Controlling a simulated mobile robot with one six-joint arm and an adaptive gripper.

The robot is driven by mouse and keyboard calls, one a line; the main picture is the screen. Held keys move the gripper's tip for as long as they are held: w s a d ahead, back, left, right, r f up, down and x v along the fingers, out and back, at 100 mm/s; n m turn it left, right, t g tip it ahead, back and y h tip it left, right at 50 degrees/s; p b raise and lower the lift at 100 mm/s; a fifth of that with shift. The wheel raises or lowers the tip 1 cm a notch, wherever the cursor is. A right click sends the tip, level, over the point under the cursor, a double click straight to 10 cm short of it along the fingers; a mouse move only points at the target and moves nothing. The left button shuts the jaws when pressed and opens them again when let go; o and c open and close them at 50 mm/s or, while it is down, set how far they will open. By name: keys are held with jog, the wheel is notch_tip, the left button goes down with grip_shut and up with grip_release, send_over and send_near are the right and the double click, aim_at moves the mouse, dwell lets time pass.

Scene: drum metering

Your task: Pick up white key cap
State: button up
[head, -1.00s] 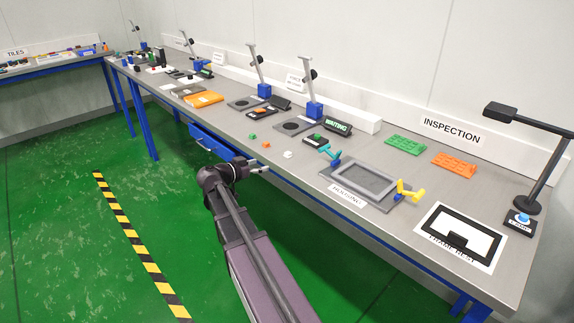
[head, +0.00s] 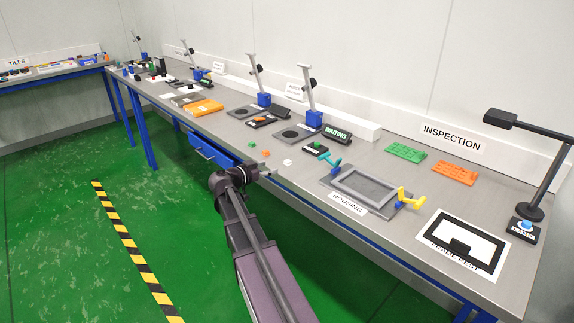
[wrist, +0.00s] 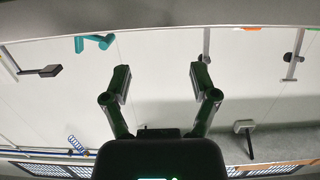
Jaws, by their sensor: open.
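The white key cap (head: 287,162) is a small white block on the grey bench top, near its front edge. My gripper (head: 268,164) is just left of the cap in the head view, close to the bench edge and apart from the cap. In the wrist view my gripper (wrist: 160,82) shows two spread fingers with nothing between them. I cannot make out the white cap in the wrist view.
A green cap (head: 251,144) and an orange cap (head: 266,152) lie behind my gripper. The grey housing fixture (head: 365,186) with teal and yellow clamps stands to the right. A blue drawer (head: 207,150) sits under the bench edge. Bare bench surrounds the white cap.

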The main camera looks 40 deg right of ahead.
aim_at(285, 162)
jog(key=shift+w+d+f, duration=0.1)
jog(key=shift+d+f, duration=0.1)
jog(key=shift+d, duration=1)
jog(key=shift+w+d+f, duration=0.1)
jog(key=shift+d+f, duration=0.05)
jog(key=shift+d, duration=1)
jog(key=shift+b, duration=0.3)
jog(key=d, duration=0.2)
jog(key=d+f, duration=0.1)
jog(key=d, duration=0.1)
jog(key=shift+w+b, duration=0.4)
jog(key=shift+d, duration=0.55)
jog(key=shift+c, duration=0.2)
jog(key=c, duration=0.8)
